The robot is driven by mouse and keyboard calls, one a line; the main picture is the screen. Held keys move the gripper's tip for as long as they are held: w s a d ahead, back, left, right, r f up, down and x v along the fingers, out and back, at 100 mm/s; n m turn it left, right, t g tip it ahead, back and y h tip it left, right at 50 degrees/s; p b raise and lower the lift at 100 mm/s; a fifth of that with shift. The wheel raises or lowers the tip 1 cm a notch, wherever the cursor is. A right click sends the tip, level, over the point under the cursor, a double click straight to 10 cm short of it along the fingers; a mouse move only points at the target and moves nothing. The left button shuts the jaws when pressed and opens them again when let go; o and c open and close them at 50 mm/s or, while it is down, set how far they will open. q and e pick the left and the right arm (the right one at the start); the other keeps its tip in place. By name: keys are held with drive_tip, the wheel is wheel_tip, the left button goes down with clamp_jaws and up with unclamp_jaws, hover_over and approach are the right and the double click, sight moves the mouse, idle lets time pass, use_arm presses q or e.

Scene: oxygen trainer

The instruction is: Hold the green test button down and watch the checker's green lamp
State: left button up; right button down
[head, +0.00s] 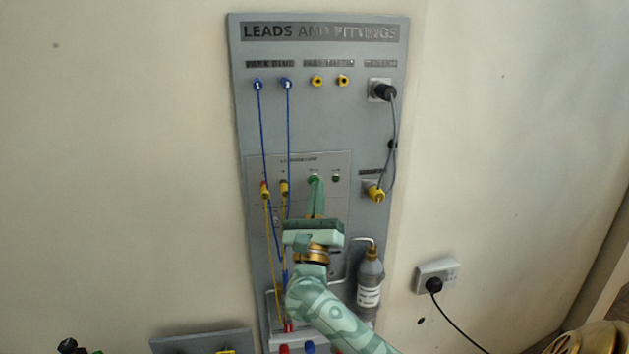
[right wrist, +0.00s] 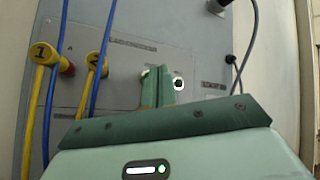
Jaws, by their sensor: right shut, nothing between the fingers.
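The checker panel (head: 332,163) is a grey plate on the upright board. My right gripper (head: 315,184) is shut and empty, with its fingertips at the green test button (head: 313,178), mostly covering it. Contact looks likely, but I cannot tell how far the button is pressed. The checker's lamp (head: 336,178) is just right of the fingertips and looks dark green, not clearly lit. In the right wrist view the shut fingers (right wrist: 157,76) hide most of the button, and the lamp (right wrist: 178,83) looks dark inside a pale ring. My left gripper is not in view.
A black plug (head: 383,91) with a grey cable, a yellow fitting (head: 375,193) and a grey bottle (head: 370,275) are on the right. A wall socket (head: 437,275) is farther right.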

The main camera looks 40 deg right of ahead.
drive_tip(key=shift+s+a+p, duration=0.25)
drive_tip(key=shift+s+a, duration=0.15)
drive_tip(key=shift+s, duration=0.35)
drive_tip(key=shift+s+a+p, duration=0.3)
drive_tip(key=shift+s+a, duration=0.1)
drive_tip(key=shift+s, duration=0.3)
drive_tip(key=shift+s+a+p, duration=0.25)
drive_tip(key=shift+s+a, duration=0.15)
drive_tip(key=shift+s, duration=0.35)
